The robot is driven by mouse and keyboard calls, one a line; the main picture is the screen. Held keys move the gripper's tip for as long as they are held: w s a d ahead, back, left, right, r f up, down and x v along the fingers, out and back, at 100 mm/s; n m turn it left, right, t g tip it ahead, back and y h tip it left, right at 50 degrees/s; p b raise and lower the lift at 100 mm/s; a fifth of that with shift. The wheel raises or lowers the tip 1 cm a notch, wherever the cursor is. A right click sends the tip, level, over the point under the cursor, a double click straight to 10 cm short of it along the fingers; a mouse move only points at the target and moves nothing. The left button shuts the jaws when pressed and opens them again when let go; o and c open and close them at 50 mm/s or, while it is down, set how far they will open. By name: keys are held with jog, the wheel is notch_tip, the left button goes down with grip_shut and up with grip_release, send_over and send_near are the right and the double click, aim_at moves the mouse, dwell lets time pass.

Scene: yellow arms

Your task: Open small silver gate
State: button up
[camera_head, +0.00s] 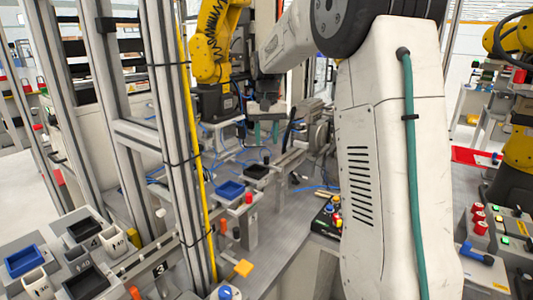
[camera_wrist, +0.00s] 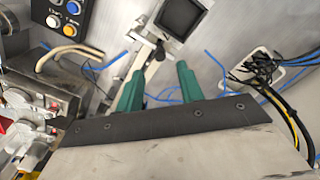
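My gripper (camera_head: 266,130) is at the end of my white arm, over the middle of the workstation. In the wrist view, its two green fingers (camera_wrist: 160,88) stand apart with nothing between them. I cannot pick out a small silver gate with certainty in either view. A silver machine with a round part (camera_head: 319,133) stands just right of my gripper in the head view. Silver machine parts with red and yellow details (camera_wrist: 38,112) show at the left of the wrist view, apart from the fingers. My arm hides part of the head view.
A dark square tray on a silver bracket (camera_wrist: 180,18) lies beyond the fingertips. A button panel (camera_wrist: 65,15) is at upper left, and loose black and yellow cables (camera_wrist: 270,85) are at right. A yellow arm (camera_head: 212,45) stands behind. Aluminium posts (camera_head: 165,130) rise at left.

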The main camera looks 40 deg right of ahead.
jog(key=shift+f, duration=2.8)
grip_shut()
